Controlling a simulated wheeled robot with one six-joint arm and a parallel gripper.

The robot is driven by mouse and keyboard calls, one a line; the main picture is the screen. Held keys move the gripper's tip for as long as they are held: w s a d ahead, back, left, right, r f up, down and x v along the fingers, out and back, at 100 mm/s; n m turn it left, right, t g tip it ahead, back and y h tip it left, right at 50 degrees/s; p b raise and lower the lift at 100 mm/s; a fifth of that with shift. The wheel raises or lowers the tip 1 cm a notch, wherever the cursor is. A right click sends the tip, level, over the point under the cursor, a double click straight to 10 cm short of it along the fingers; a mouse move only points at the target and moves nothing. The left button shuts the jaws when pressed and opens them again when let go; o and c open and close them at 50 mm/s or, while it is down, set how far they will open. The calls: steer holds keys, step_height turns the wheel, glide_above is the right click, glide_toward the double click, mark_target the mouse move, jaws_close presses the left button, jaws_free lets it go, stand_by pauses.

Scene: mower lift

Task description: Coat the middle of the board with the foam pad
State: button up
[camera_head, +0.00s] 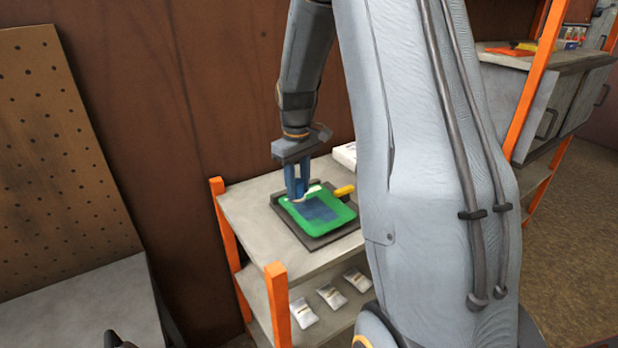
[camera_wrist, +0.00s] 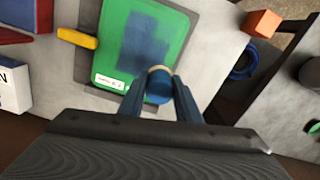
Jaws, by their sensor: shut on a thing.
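The board (camera_head: 337,220) is green and lies flat in a dark tray (camera_head: 319,241) on the top shelf. A dark blue patch (camera_head: 318,209) covers much of its middle; the board also shows in the wrist view (camera_wrist: 182,37), with a white label near its close edge. My gripper (camera_head: 298,195) is over the board's back left part in the head view. In the wrist view my gripper (camera_wrist: 160,88) is shut on a round blue piece with a pale rim, the foam pad (camera_wrist: 158,90), at the board's near edge. I cannot tell whether the pad touches the board.
A yellow piece (camera_head: 344,190) lies at the tray's side, and a white box (camera_head: 345,155) stands behind. Orange posts (camera_head: 278,300) rise at the shelf's corners. Several white packets (camera_head: 331,296) lie on the lower shelf. A pegboard (camera_head: 55,150) stands at left.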

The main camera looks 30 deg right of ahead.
mark_target(298, 182)
steer(key=shift+r+p, duration=0.4)
steer(key=shift+r, duration=1.6)
steer(key=shift+f, duration=0.1)
